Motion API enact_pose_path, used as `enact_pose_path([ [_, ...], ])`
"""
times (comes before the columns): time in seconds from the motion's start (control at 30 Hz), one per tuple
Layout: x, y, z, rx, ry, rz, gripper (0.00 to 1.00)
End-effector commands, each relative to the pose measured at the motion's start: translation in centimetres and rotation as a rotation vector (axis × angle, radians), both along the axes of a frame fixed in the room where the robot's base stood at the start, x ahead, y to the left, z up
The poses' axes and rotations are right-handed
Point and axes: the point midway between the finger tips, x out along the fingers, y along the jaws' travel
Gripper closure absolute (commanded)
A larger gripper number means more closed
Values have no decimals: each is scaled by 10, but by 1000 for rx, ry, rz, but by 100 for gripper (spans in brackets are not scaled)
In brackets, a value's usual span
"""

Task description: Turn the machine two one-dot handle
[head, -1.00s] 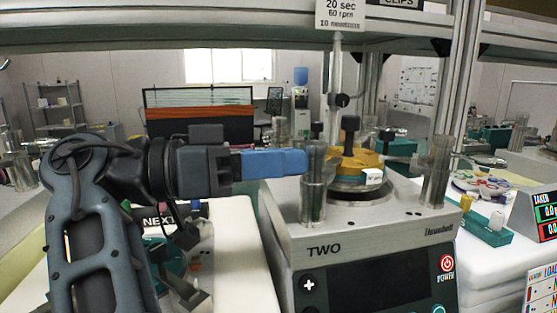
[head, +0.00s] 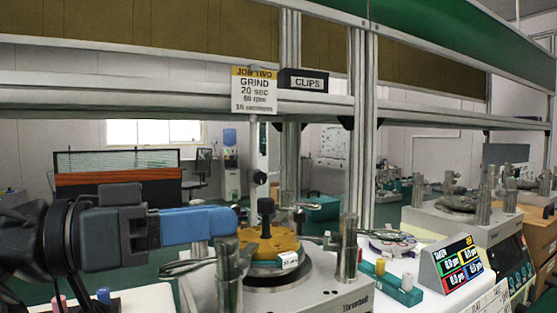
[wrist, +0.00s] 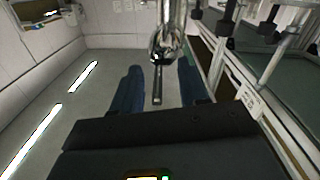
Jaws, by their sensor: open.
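Machine two (head: 310,295) is a pale grey lapping machine at the lower middle of the head view, its front cut off by the frame. It has a yellow disc (head: 262,246) with a black knob and upright metal posts. A silver handle (head: 188,266) reaches left from the near left post (head: 228,275). My gripper (head: 236,218), with blue fingers, is at the left, its tips just above and by that post. In the wrist view my gripper (wrist: 158,85) is open, with a dark handle bar (wrist: 157,88) between its fingers. I cannot make out dots on any handle.
A metal shelf frame (head: 360,120) rises behind the machine, with a hanging job card (head: 254,90) and a CLIPS label (head: 303,81). A teal block with pegs (head: 395,287) and a display (head: 452,268) stand to the right. Another machine (head: 470,225) is further right.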

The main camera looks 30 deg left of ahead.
Motion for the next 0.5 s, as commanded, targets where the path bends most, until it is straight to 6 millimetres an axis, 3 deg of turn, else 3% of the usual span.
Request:
enact_pose_path([
  [0.2, 4, -44, 27, 1, 1, -2, 57],
  [0.5, 7, -90, 53, -1, 2, 0, 57],
])
